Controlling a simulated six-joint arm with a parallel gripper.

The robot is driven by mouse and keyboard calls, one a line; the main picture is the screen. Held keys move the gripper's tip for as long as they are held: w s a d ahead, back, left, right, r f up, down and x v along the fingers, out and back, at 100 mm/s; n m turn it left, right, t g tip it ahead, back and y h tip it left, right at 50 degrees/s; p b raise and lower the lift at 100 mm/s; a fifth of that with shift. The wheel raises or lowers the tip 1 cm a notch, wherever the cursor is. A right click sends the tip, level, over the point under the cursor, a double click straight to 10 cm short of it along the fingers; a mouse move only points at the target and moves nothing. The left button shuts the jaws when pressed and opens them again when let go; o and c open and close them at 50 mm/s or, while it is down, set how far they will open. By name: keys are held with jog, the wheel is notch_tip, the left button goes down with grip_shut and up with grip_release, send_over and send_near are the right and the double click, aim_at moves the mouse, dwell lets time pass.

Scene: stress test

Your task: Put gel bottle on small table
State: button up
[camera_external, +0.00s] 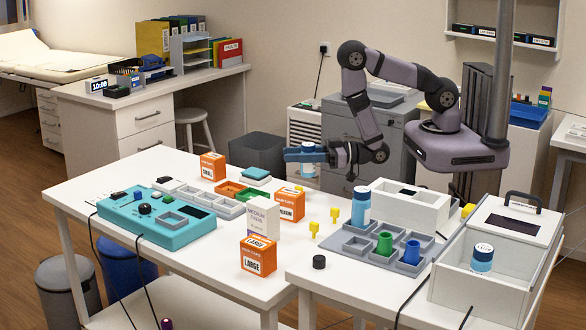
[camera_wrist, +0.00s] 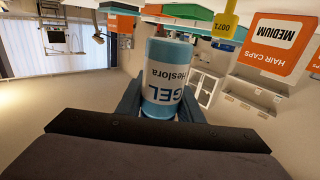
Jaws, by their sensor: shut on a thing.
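A gel bottle, blue and white with the word GEL on its label (camera_wrist: 166,82), is gripped between the fingers of my gripper (camera_wrist: 160,104); its picture is upside down in the wrist view. In the external view my gripper (camera_external: 309,157) is shut around the bottle (camera_external: 308,172), which hangs upright in the air above the far edge of the long white table (camera_external: 200,262). A second white table (camera_external: 345,278) adjoins it at the front right and looks smaller; which one is the named small table I cannot tell for sure.
The right table bears a grey tray (camera_external: 340,247) with coloured cups, a blue-and-white bottle (camera_external: 361,206), a white box (camera_external: 408,206) and a white bin (camera_external: 470,285) holding another bottle (camera_external: 482,259). Orange hair-cap boxes (camera_external: 258,256) and a teal device (camera_external: 157,222) occupy the long table.

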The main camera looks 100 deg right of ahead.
jog(key=a, duration=0.2)
jog(key=a+n+y, duration=0.1)
jog(key=shift+w+a+y, duration=0.1)
jog(key=shift+a+y, duration=0.2)
jog(key=shift+a, duration=0.05)
jog(key=shift+d, duration=0.15)
jog(key=d+r+m+h, duration=0.1)
jog(key=d+r+h, duration=0.1)
jog(key=d+r, duration=0.45)
jog(key=s+a+f+n+g+y, duration=0.1)
jog(key=s+a+n+g+y, duration=0.1)
jog(key=a+y, duration=0.4)
jog(key=s+a+f+n+g+y, duration=0.1)
jog(key=s+a+n+g+y, duration=0.1)
jog(key=a+n+y, duration=0.5)
jog(key=s+a, duration=0.1)
jog(key=a, duration=0.3)
jog(key=shift+s+a+y, duration=0.2)
jog(key=shift+s+y, duration=0.1)
jog(key=shift+s, duration=0.1)
